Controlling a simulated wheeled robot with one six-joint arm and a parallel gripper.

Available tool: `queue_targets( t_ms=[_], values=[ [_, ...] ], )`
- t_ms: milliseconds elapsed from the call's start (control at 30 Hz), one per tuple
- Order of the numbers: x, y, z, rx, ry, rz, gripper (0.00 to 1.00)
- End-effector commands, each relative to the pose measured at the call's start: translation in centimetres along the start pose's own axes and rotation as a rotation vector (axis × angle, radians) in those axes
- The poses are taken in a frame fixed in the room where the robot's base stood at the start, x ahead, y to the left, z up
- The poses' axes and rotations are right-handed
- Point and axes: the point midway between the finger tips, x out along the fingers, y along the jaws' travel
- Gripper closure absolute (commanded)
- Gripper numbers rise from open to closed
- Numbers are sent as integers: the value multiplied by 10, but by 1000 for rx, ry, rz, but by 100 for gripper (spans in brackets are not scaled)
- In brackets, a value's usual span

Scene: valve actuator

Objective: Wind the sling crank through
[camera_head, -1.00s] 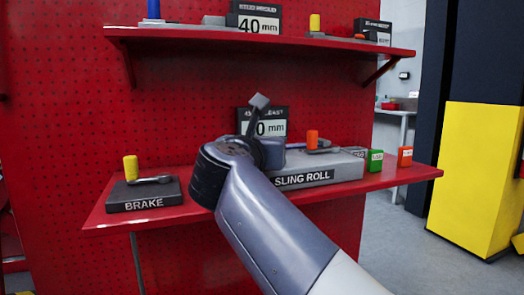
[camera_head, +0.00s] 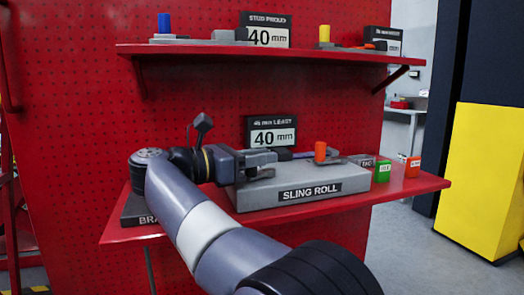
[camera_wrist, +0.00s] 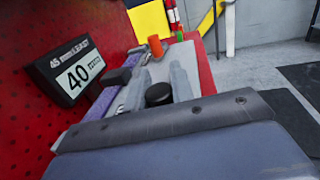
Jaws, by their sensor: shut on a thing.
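The grey sling roll box (camera_head: 335,187) sits on the lower red shelf, its label facing me. An orange upright knob (camera_head: 320,152) stands on top, beside a grey lever piece; the knob also shows in the wrist view (camera_wrist: 155,46). My gripper (camera_head: 268,165) reaches in from the left over the box's left end, well short of the orange knob. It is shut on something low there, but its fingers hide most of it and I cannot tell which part. A dark round piece (camera_wrist: 158,94) shows by the fingers in the wrist view.
A 40 mm sign (camera_head: 272,132) stands behind the box. Green (camera_head: 382,171) and orange (camera_head: 412,168) tags stand to its right. The brake block (camera_head: 135,208) at left is mostly behind my arm. An upper shelf (camera_head: 270,53) overhangs. A yellow cabinet (camera_head: 490,180) stands at right.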

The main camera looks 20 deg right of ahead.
Motion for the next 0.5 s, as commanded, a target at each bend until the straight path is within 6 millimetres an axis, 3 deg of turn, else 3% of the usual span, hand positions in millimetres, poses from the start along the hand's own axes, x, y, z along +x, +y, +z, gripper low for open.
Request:
queue_targets(
  t_ms=[500],
  values=[
    [0,3,0,-1,0,-101,100]
  ],
)
